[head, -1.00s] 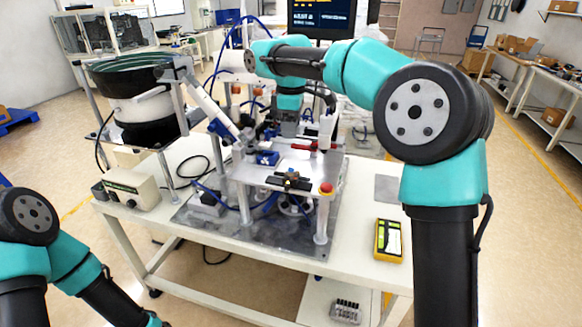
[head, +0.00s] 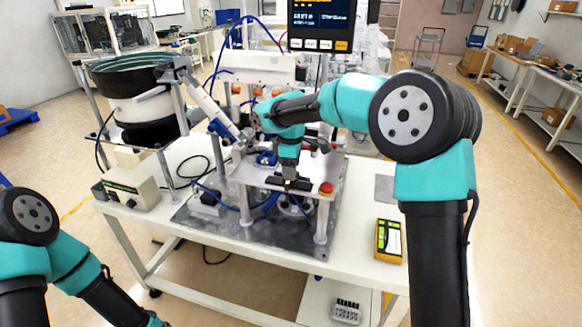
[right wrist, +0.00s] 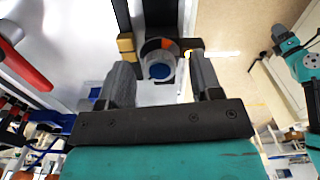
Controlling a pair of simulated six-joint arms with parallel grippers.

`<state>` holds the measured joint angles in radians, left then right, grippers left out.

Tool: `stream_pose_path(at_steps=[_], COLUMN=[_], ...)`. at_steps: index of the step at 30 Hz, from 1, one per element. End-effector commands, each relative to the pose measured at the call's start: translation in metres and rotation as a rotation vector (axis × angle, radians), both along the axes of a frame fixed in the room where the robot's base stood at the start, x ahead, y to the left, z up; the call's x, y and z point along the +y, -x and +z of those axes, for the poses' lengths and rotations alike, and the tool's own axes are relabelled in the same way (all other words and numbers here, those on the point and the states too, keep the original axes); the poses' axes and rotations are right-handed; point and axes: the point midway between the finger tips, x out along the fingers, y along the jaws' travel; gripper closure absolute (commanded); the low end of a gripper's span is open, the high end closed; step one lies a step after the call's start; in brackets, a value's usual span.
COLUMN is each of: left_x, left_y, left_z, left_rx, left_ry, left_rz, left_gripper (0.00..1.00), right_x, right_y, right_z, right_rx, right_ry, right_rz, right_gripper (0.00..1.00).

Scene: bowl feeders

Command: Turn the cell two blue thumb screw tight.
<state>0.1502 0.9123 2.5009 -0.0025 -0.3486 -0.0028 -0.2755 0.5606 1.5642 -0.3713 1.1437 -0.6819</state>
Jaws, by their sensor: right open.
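In the right wrist view, a round knob with a blue centre (right wrist: 160,72), which looks like the blue thumb screw, sits on a dark bar beside a brass-coloured block (right wrist: 126,44). My right gripper (right wrist: 162,75) is open, with one finger on each side of the knob. I cannot tell whether either finger touches it. In the head view, my right gripper (head: 289,180) points down at the front edge of the raised fixture plate (head: 252,176) and hides most of the screw. My left arm is at the lower left; its gripper is out of view.
A red emergency button (head: 326,188) stands just right of the gripper on the plate. A bowl feeder (head: 135,85) and its chute are at the left. A yellow handheld device (head: 388,241) lies on the table at right. A red lever (right wrist: 22,62) shows in the wrist view.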

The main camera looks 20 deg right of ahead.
Motion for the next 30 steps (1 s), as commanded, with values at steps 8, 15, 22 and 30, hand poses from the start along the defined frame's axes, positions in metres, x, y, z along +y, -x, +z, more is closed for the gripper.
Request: stream_pose_path(at_steps=[8,15,22,30], left_x=[0.0,0.0,0.0,0.0], left_y=[0.0,0.0,0.0,0.0], left_z=[0.0,0.0,0.0,0.0], left_rx=[0.0,0.0,0.0,0.0], left_ry=[0.0,0.0,0.0,0.0], left_rz=[0.0,0.0,0.0,0.0], left_gripper=[0.41,0.41,0.41,0.41], right_x=[0.0,0.0001,0.0,0.0], right_y=[-0.0001,0.0,-0.0001,-0.0001], right_z=[0.0003,0.0005,0.0006,0.0007], right_rx=[0.0,0.0,0.0,-0.001], right_ry=[0.0,-0.001,-0.001,0.0], right_rz=[0.0,0.0,0.0,-0.028], right_gripper=[0.49,0.72,0.9,0.9])
